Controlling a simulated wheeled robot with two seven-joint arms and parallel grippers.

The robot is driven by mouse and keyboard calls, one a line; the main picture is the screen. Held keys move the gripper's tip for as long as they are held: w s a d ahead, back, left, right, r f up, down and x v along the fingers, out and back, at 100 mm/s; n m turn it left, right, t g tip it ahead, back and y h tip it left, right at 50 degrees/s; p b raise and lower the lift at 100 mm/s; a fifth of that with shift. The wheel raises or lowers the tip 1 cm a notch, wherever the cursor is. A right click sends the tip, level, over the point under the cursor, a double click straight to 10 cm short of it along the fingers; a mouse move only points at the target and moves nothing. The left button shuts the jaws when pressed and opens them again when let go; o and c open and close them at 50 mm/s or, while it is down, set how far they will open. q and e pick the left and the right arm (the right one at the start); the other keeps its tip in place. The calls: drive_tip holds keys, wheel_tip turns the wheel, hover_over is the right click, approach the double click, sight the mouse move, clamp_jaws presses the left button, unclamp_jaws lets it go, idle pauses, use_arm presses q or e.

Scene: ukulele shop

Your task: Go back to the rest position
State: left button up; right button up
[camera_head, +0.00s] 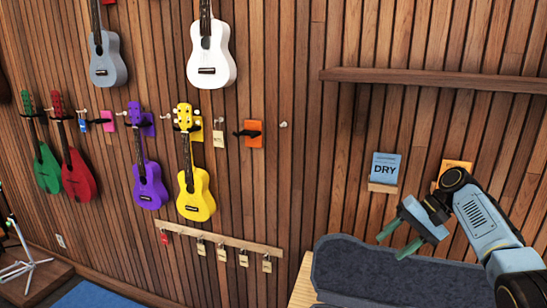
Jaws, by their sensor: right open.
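My right gripper (399,241) is in the lower right of the head view, on the blue and black arm that comes in from the right edge. Its two green fingers are apart with nothing between them. It hangs in front of the wall, over the dark grey padded surface (365,270). The height of the fingers above that surface is hard to tell. My left gripper does not show.
A blue "DRY" card (384,169) stands on a small wall ledge, with an orange card (455,170) partly behind my right arm. Yellow (195,200), purple (150,188) and other ukuleles hang left. A wooden shelf (440,80) runs above. An orange-backed hanger (253,134) is empty.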

drive_tip(key=s+a+f+n+h, duration=0.2)
drive_tip(key=s+a+f+h, duration=0.1)
drive_tip(key=s+f, duration=0.65)
drive_tip(key=s+a+f+n+h, duration=0.25)
drive_tip(key=s+f, duration=0.45)
drive_tip(key=f, duration=0.5)
drive_tip(key=s+a+r+n+t+h, duration=0.1)
drive_tip(key=s+r+t, duration=0.1)
drive_tip(key=s, duration=1)
drive_tip(key=s+a+r+n+t+h, duration=0.1)
drive_tip(key=s+r, duration=0.1)
drive_tip(key=s, duration=0.9)
wheel_tip(320, 180, down, 32)
drive_tip(key=s+g+b, duration=0.1)
drive_tip(key=s+b, duration=0.1)
drive_tip(key=b, duration=0.5)
use_arm(q)
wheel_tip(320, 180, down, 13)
drive_tip(key=b, duration=0.6)
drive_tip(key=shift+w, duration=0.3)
use_arm(e)
drive_tip(key=s+d+f, duration=0.1)
drive_tip(key=s+f, duration=0.7)
drive_tip(key=f, duration=0.2)
drive_tip(key=s+d+f+g, duration=0.1)
drive_tip(key=s+d+f, duration=0.1)
drive_tip(key=s+f, duration=0.6)
wheel_tip(320, 180, down, 3)
drive_tip(key=shift+r+g, duration=0.2)
drive_tip(key=shift+g, duration=0.1)
